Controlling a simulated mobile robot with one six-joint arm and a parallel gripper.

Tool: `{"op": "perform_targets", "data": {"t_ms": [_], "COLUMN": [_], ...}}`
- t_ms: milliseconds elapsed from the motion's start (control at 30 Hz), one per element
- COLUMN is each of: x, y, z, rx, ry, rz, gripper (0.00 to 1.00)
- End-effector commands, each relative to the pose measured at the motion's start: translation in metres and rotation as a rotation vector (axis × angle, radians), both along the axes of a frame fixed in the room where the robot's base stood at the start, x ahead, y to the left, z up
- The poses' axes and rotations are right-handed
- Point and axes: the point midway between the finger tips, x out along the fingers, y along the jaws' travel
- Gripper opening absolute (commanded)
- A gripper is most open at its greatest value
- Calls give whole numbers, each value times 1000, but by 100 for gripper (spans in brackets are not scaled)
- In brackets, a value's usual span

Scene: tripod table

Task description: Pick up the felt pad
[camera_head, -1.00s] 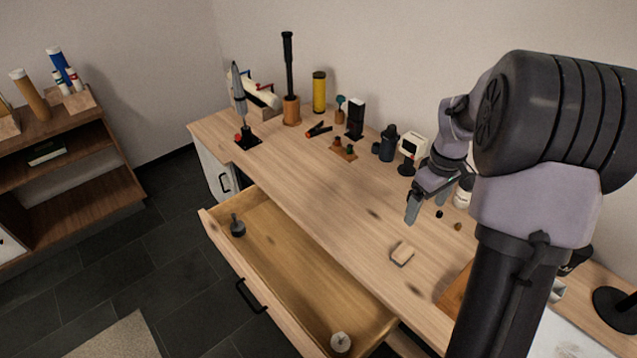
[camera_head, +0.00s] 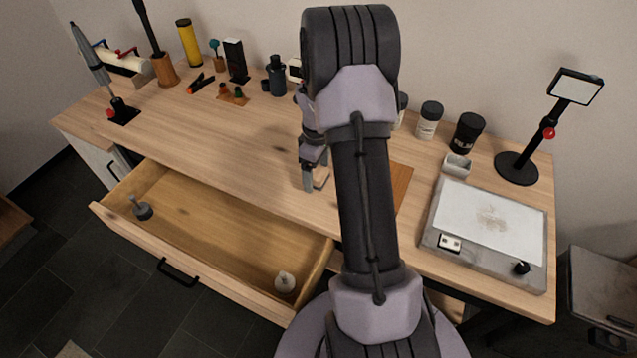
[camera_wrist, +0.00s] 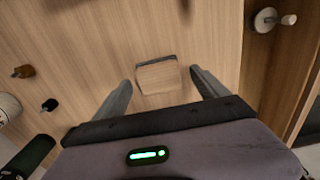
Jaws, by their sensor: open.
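The only thing that fits the felt pad is a small pale block (camera_wrist: 158,77) with a thin dark grey edge along its far side. It lies flat on the wooden tabletop in the wrist view. In the head view the block (camera_head: 322,178) is partly hidden behind my gripper (camera_head: 308,182). In the wrist view my gripper (camera_wrist: 161,84) is open and empty. One finger is on each side of the block, with gaps at both sides. I cannot tell how far the fingertips are above the tabletop.
An open drawer (camera_head: 215,279) juts out at the front left, holding a dark knobbed piece (camera_head: 142,209) and a white round piece (camera_head: 285,282). A flat grey-framed device (camera_head: 484,222) stands to the right.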

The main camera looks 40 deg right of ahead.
Motion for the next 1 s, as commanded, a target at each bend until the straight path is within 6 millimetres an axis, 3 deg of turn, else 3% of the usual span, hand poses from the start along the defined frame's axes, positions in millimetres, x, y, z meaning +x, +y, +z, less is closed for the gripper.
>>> {"op": "perform_targets", "data": {"t_ms": [33, 233, 600, 833, 1000], "x": [0, 0, 0, 0, 1], "y": [0, 0, 0, 0, 0], "z": [-9, -7, -6, -3, 16], "rx": [0, -1, -1, -1, -1], "ry": [0, -2, -2, -2, -2], "rz": [0, 0, 0, 0, 0], "gripper": [84, 82, 11, 11, 11]}}
